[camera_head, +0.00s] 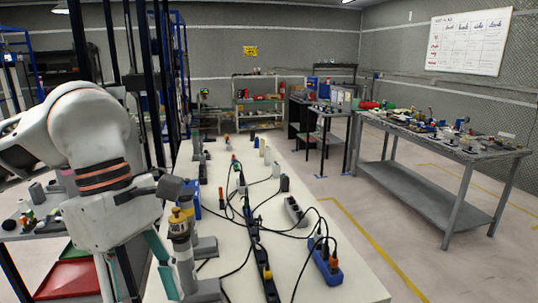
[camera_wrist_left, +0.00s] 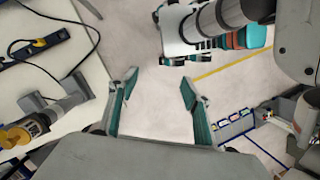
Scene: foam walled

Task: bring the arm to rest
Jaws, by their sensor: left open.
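My left arm (camera_head: 88,130) comes in from the left, white with dark and reddish bands, bent at the elbow. My left gripper (camera_head: 135,275) hangs beside the left edge of the white bench (camera_head: 350,280), its teal fingers pointing down. In the left wrist view the left gripper (camera_wrist_left: 160,82) is open and empty, with bare floor between its fingers. A grey fixture with a yellow top (camera_head: 181,240) stands on the bench close to the right of the gripper. It also shows in the left wrist view (camera_wrist_left: 30,128).
A blue socket block (camera_head: 325,262), a long dark power strip (camera_head: 262,255) and loose black cables cover the bench's middle. A cluttered grey table (camera_head: 440,140) stands at the right. Dark uprights (camera_head: 158,80) rise close behind my left arm. Open floor lies between the tables.

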